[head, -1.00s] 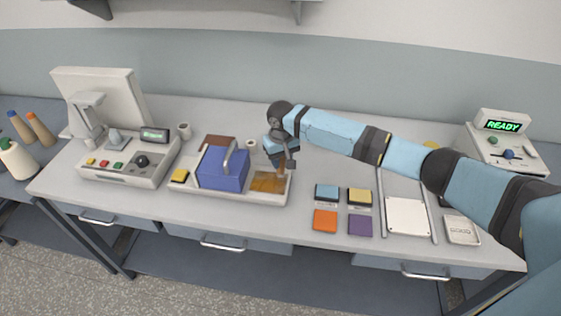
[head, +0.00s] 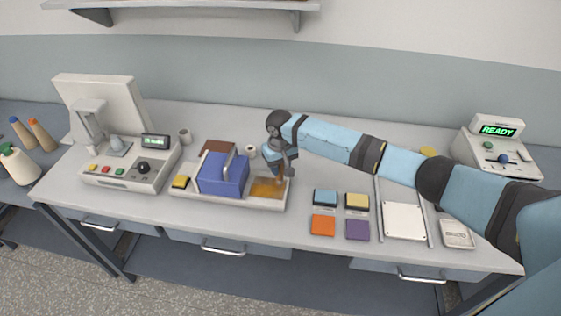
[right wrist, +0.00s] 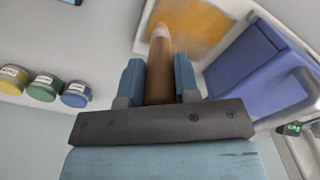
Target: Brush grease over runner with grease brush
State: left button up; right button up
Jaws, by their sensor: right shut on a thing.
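My right gripper (head: 284,167) is shut on the grease brush, over the right end of a pale tray (head: 225,201). In the right wrist view the brush (right wrist: 160,72) is a brown handle with a pale collar, between the two blue fingers (right wrist: 158,84). Its far end points at an amber patch (right wrist: 196,22), which also shows in the head view (head: 266,187) and looks streaked. I cannot tell whether the bristles touch it, nor tell runner from grease there. A blue block with a grey handle (head: 222,176) stands beside it in the tray. My left gripper is not in view.
A yellow-topped block (head: 180,182) sits at the tray's left end. A control console (head: 130,165) stands left. Coloured square pads (head: 323,225) and a white plate (head: 404,221) lie right. A device reading READY (head: 497,130) is at the far right.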

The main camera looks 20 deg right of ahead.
jog(key=shift+s, duration=0.1)
jog(key=shift+s+a+f+p, duration=0.1)
jog(key=shift+s+a+p, duration=0.6)
jog(key=shift+s, duration=0.15)
jog(key=shift+s, duration=0.1)
jog(key=shift+w+d, duration=0.15)
jog(key=shift+w, duration=0.15)
dwell(0.3)
